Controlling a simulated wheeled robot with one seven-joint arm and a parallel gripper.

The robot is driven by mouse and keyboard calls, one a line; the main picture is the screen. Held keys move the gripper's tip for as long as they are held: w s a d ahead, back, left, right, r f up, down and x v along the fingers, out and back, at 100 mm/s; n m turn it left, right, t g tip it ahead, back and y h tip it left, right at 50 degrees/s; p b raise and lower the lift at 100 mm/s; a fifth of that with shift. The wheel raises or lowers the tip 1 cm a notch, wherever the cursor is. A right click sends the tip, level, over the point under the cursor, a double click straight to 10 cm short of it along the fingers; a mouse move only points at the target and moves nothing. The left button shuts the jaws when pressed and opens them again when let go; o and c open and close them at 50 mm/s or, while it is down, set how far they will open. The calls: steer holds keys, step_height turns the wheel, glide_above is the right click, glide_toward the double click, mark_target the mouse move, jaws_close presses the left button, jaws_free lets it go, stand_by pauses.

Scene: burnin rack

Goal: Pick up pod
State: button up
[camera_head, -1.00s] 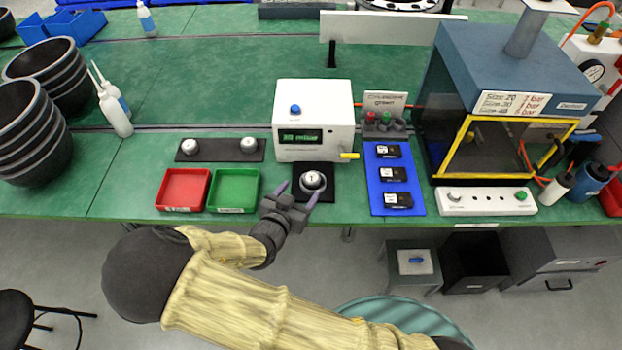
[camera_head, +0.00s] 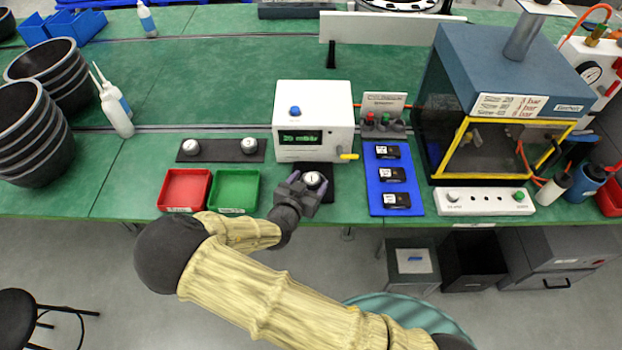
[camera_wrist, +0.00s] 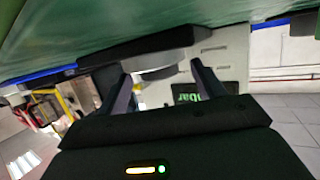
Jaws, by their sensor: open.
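A round silver-white pod (camera_head: 314,178) with a dark mark on top sits on a black pad (camera_head: 329,193) in front of the white display box. In the wrist view the pod (camera_wrist: 158,72) lies between the two finger tips, with gaps beside it. My gripper (camera_head: 308,185) is open, its fingers at either side of the pod's near part. It also shows in the wrist view (camera_wrist: 160,80). Two similar pods, one left (camera_head: 190,147) and one right (camera_head: 249,145), sit on a black strip to the left.
The white display box (camera_head: 314,118) stands just behind the pod. A red tray (camera_head: 184,207) and a green tray (camera_head: 235,208) are left of my gripper. A blue mat (camera_head: 403,209) with black modules lies to the right. A glass-fronted chamber (camera_head: 500,75) stands further right.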

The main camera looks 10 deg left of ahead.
stand_by(0.4)
steer(key=c, duration=1.1)
steer(key=shift+r, duration=0.1)
steer(key=shift+c, duration=0.2)
step_height(320, 180, up, 10)
